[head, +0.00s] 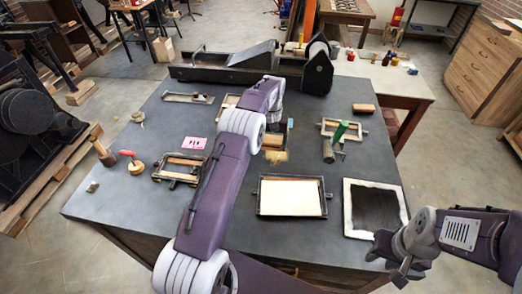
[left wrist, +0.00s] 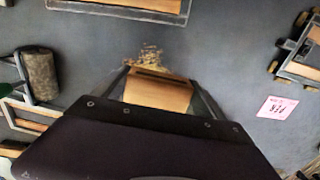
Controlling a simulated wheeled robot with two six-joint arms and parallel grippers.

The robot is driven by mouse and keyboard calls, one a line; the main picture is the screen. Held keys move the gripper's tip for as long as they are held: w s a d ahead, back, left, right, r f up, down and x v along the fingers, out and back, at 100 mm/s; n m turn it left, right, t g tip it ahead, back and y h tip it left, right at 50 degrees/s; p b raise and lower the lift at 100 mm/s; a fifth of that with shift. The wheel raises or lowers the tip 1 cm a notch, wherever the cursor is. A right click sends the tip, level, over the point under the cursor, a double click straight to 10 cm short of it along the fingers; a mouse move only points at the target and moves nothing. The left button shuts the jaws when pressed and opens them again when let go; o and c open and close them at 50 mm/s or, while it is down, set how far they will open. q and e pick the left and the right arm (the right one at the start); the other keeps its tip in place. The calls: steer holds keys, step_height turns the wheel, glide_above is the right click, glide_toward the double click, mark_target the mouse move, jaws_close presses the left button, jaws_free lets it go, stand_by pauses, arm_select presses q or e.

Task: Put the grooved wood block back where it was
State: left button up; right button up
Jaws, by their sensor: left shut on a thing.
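The grooved wood block (left wrist: 158,93) is light brown with a dark slot across its far end. In the left wrist view my left gripper (left wrist: 161,84) has one finger on each side of it and is shut on it. In the head view the block (head: 272,142) shows just right of my left forearm, which hides the gripper's body and part of what lies around. Pale wood shavings (head: 277,156) lie beside the block on the dark table (head: 130,185). I cannot tell how far the block is above the table. My right gripper (head: 392,262) is empty at the table's right front edge, fingers apart.
A framed white sheet (head: 291,196) and a white-edged black slab (head: 376,208) lie in front. A green-handled roller (head: 334,143), a pink card (head: 194,143) and wood-filled frames (head: 178,168) stand around. A dark press bed (head: 225,67) spans the back. The front left is clear.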

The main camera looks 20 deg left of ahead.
arm_select(q)
glide_above(261, 156)
step_height(261, 156, down, 2)
steer(key=shift+f+p, duration=0.15)
steer(key=shift+p, duration=0.2)
steer(key=shift+f+p, duration=0.6)
steer(key=shift+f, duration=1.6)
steer(key=o, duration=1.2)
